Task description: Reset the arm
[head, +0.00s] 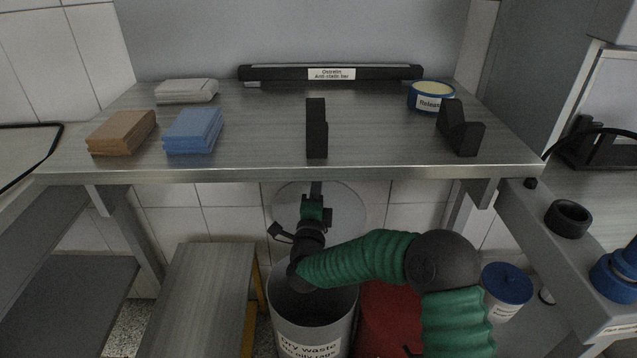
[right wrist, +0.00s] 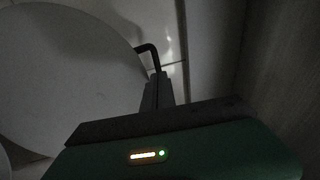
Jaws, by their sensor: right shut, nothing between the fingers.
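My right arm comes in from the lower right in the head view and reaches over the dry waste bin (head: 308,318). My right gripper (head: 316,188) is just below the front edge of the metal table (head: 270,165), in front of the round grey lid (head: 350,205) of the bin. In the right wrist view its fingers (right wrist: 158,90) are together with nothing visible between them, and the pale round lid (right wrist: 60,80) fills the left side. My left arm is not in view.
On the table are brown (head: 120,131) and blue (head: 193,130) stacks, a white stack (head: 186,91), two black stands (head: 316,130), a blue-rimmed tin (head: 431,96) and an anti-static bar (head: 280,73). A red bin (head: 385,315) and blue-lidded container (head: 507,284) stand below.

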